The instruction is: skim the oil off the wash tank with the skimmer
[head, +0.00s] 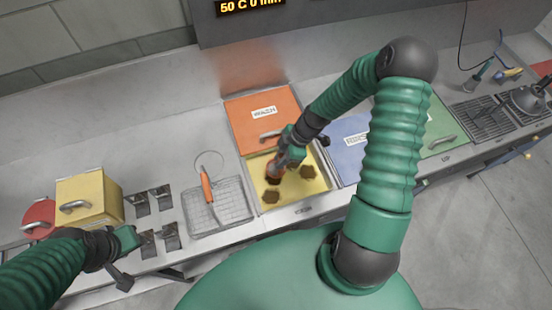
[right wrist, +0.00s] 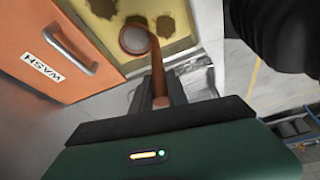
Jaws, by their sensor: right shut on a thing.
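The wash tank (head: 314,185) is open, with yellowish liquid and several brown oil patches (head: 271,196) on it. Its orange lid (head: 256,112) stands up behind it, and the lid's label reads WASH in the right wrist view (right wrist: 62,55). My right gripper (head: 285,160) is over the tank, shut on the orange-brown handle of the skimmer (right wrist: 157,68). The skimmer's round head (right wrist: 134,40) is over the liquid beside an oil patch (right wrist: 166,27); I cannot tell whether it touches the liquid. My left gripper (head: 125,240) is at the counter's front left; its fingers are unclear.
A wire basket (head: 222,208) left of the tank has an orange-handled wire loop tool (head: 207,190) on it. Further left are dark metal clips (head: 160,195) and a yellow box (head: 88,200). Blue (head: 350,145) and green (head: 435,130) lids stand to the right.

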